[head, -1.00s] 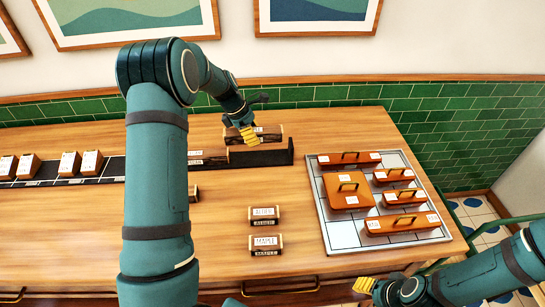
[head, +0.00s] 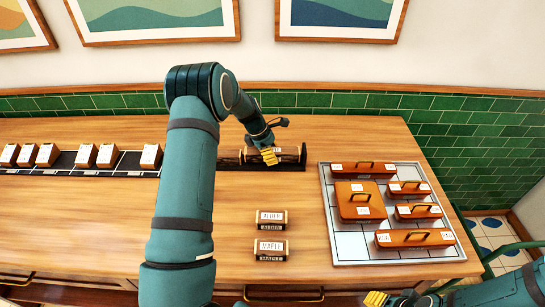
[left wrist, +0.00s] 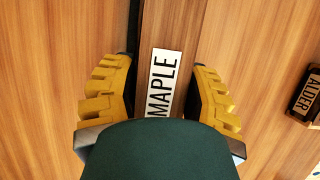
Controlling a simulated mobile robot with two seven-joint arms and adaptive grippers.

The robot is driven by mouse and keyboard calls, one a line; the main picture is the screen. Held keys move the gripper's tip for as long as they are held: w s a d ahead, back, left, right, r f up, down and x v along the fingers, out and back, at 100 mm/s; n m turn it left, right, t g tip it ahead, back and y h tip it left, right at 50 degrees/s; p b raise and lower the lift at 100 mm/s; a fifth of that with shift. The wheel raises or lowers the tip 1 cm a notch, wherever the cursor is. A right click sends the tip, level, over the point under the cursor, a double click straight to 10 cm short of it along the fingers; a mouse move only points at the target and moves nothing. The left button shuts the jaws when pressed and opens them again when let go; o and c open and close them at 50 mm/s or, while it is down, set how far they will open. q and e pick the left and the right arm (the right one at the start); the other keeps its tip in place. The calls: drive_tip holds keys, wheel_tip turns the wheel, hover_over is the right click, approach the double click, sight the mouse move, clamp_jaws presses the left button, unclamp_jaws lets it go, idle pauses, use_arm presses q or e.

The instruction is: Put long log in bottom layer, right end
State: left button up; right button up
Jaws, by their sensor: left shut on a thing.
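A long wooden log with a white MAPLE label (left wrist: 163,80) lies between the yellow fingers of my left gripper (head: 269,156), which is shut on it. The fingers also show in the left wrist view on both sides of the log (left wrist: 160,90). In the head view the log is at the right part of a dark rack (head: 303,157), low between its ends and partly hidden by the gripper. I cannot tell whether it touches the rack floor. My arm hides the rack's left part. My right gripper (head: 376,298) is at the bottom edge, its opening unclear.
Shorter logs labelled ALDER (head: 270,219) and MAPLE (head: 270,249) lie on the table in front of the rack. A tiled tray (head: 350,240) with several orange handled blocks is at the right. A dark strip (head: 70,162) with several labelled blocks is at the left.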

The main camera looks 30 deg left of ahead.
use_arm(q)
drive_tip(key=shift+w+f, duration=0.1)
drive_tip(key=shift+f, duration=0.55)
drive_tip(key=o, duration=1.3)
drive_tip(key=shift+f, duration=0.15)
drive_tip(key=p+v, duration=0.1)
drive_tip(key=v, duration=1.1)
drive_tip(key=shift+d+r, duration=0.1)
drive_tip(key=shift+r, duration=0.15)
